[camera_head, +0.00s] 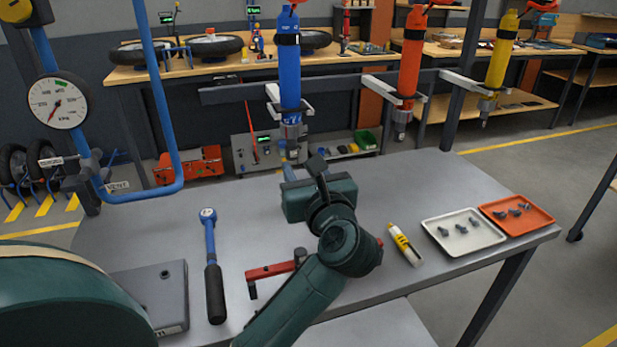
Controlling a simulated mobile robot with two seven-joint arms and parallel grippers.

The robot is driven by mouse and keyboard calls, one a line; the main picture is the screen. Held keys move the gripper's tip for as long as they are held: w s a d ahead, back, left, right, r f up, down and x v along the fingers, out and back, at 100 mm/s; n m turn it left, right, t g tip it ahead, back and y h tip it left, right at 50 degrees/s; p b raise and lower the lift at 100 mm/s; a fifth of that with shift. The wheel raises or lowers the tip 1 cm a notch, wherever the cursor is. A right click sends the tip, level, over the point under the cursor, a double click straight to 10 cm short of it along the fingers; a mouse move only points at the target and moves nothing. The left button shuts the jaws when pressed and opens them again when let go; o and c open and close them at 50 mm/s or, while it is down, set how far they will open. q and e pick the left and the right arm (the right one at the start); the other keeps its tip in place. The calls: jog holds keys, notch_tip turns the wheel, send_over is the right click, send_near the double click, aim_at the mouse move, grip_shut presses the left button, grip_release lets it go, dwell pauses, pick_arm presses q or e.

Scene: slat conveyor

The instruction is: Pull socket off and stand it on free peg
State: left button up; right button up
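A blue hanging driver (289,75) points straight down above the bench. Its grey metal lower end (291,133) narrows to a small tip, where the socket cannot be told clearly from the driver. My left gripper (303,168) is at and just below this tip, its dark fingers partly hidden by its green body. Whether the fingers touch or grip anything cannot be told. A red rail (272,270) lies on the bench, its right part hidden behind my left arm; no free peg can be made out. My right gripper is not in view.
A blue torque wrench (211,255) and a grey box (150,297) lie left. A yellow tube (404,243), white tray (463,244) and orange tray (534,224) with small parts lie right. Orange (410,70) and yellow (501,50) drivers hang behind. The bench's back middle is clear.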

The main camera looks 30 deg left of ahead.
aim_at(294, 156)
pick_arm(q)
jog(key=x, duration=0.3)
jog(key=shift+a, duration=0.1)
jog(key=shift+x, duration=1.3)
jog(key=c, duration=0.7)
jog(key=shift+f, duration=0.15)
jog(key=shift+f+b, duration=0.65)
jog(key=shift+b, duration=0.1)
